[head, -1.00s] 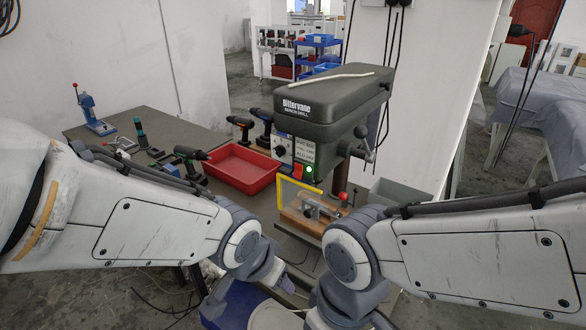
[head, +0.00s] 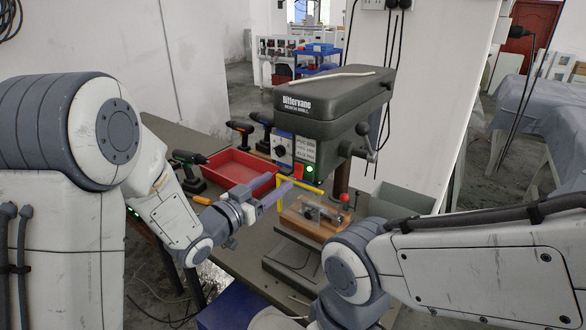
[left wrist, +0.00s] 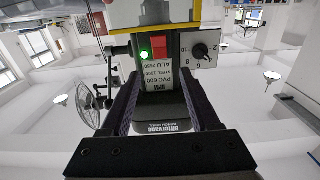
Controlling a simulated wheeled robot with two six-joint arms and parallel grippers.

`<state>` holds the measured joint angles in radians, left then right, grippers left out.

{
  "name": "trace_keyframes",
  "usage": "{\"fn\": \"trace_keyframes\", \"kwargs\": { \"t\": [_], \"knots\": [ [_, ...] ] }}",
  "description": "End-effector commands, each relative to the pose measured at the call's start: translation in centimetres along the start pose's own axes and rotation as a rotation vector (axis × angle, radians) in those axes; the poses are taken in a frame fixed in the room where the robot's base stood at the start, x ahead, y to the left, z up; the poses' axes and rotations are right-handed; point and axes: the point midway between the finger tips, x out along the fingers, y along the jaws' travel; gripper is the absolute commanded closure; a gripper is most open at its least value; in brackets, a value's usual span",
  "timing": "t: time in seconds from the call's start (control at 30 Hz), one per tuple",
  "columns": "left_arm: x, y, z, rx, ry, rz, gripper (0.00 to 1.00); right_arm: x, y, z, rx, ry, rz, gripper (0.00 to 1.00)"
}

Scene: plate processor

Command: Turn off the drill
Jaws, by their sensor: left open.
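The dark green bench drill (head: 335,105) stands on the bench, its switch panel facing my left arm. A green button (head: 308,170) glows beside a red switch part (head: 298,169). In the upside-down left wrist view, the green button (left wrist: 145,54) and red part (left wrist: 158,44) show beyond the fingers, next to a dial (left wrist: 200,50). My left gripper (head: 288,189) is open and empty, just in front of and below the panel, apart from the red part as far as I can tell. Its two fingers also frame the drill in the left wrist view (left wrist: 165,95). My right gripper is out of sight.
A yellow frame (head: 284,184) stands close around the left fingertips. A clamp with a red knob (head: 345,197) sits on a wooden block below. A red tray (head: 240,168) and cordless drills lie left; a grey bin (head: 400,198) is right.

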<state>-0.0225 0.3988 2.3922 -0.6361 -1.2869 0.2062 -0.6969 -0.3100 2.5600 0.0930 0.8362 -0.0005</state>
Motion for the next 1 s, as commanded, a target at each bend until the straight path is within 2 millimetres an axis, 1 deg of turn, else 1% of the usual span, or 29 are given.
{"fn": "trace_keyframes", "kwargs": {
  "t": [0.03,0.2,0.3,0.4,0.57,0.8,0.83,0.87,0.9,0.97,1.0],
  "knots": [
    [1.1,0.1,-0.3,-0.001,-0.002,0.004,0.38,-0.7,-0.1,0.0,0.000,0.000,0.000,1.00],
    [4.3,0.1,-0.3,0.000,-0.002,0.002,0.38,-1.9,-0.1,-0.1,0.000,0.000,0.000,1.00],
    [5.9,0.1,-0.2,0.000,-0.003,0.001,0.38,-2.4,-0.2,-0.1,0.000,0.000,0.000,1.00],
    [7.0,0.1,-0.2,0.001,-0.002,0.001,0.38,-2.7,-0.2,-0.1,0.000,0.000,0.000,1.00],
    [7.8,0.0,0.0,0.001,-0.002,-0.001,0.38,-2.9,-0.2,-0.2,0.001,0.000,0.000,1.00],
    [7.8,0.0,0.0,0.001,-0.002,-0.002,0.38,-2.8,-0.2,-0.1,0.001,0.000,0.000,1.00],
    [7.8,0.0,0.0,0.001,-0.002,-0.001,0.45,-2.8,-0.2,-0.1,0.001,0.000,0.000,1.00],
    [7.8,0.0,0.0,0.001,-0.002,-0.001,0.57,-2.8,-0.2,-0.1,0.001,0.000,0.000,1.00],
    [7.8,0.0,0.0,0.001,-0.002,-0.001,0.72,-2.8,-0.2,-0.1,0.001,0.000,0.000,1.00],
    [7.8,0.0,0.0,0.001,-0.002,-0.001,0.95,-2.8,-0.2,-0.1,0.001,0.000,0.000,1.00],
    [7.8,0.0,0.0,0.001,-0.002,-0.001,1.00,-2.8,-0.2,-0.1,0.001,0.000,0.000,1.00]
  ]
}}
